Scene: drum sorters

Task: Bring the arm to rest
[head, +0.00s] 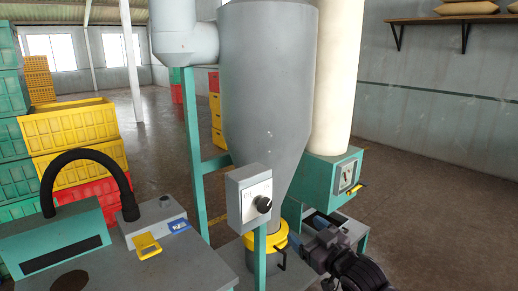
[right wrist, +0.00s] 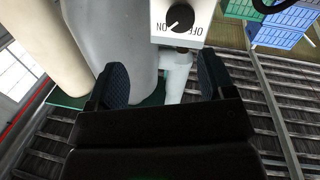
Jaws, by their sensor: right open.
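My right gripper (head: 314,240) is at the lower right of the head view, beside the base of the grey hopper (head: 266,70). In the right wrist view my right gripper (right wrist: 162,72) has its two dark fingers wide apart, with nothing held between them. The grey control box (head: 249,198) with a black knob (head: 264,204) stands on a green post, left of the gripper. The box (right wrist: 187,18) also shows beyond the fingers in the right wrist view, apart from them. My left gripper is in neither view.
A yellow collar (head: 266,240) with a dark handle rings the hopper's foot, close to my right gripper. A green machine box (head: 330,178) stands behind it. A green-and-grey machine (head: 55,243) is at the left. Yellow crates (head: 70,127) are stacked behind. Floor at right is clear.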

